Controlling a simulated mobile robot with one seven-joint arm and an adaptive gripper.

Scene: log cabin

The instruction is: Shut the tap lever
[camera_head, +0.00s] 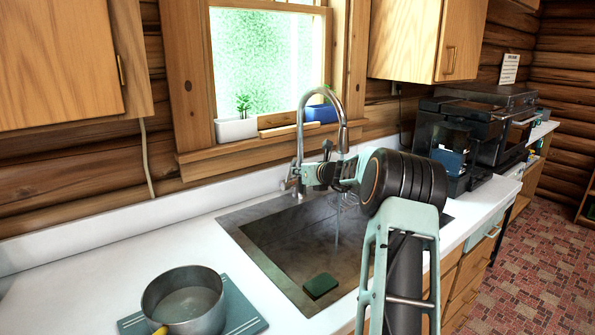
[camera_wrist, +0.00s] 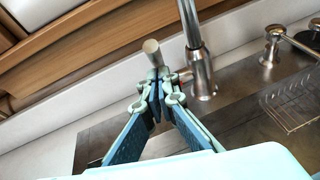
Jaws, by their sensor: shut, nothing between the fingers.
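The tap's curved metal spout (camera_head: 301,130) rises at the back of the sink (camera_head: 275,240), and a thin stream of water falls from it. In the wrist view the tap's base (camera_wrist: 203,78) stands just right of my fingertips. A round-ended metal stub (camera_wrist: 151,47), which appears to be the tap lever, stands just beyond the fingertips. My gripper (camera_wrist: 157,78) is shut and empty, its tips close to the lever. I cannot tell whether they touch. In the head view my gripper (camera_head: 309,174) is beside the tap's base, and the lever is hard to make out.
A pot (camera_head: 185,300) sits on a teal board (camera_head: 245,318) at the front left of the white counter. A green sponge (camera_head: 320,286) lies in the sink. A soap dispenser (camera_wrist: 271,45) and wire rack (camera_wrist: 290,105) are right of the tap. The window sill is behind.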

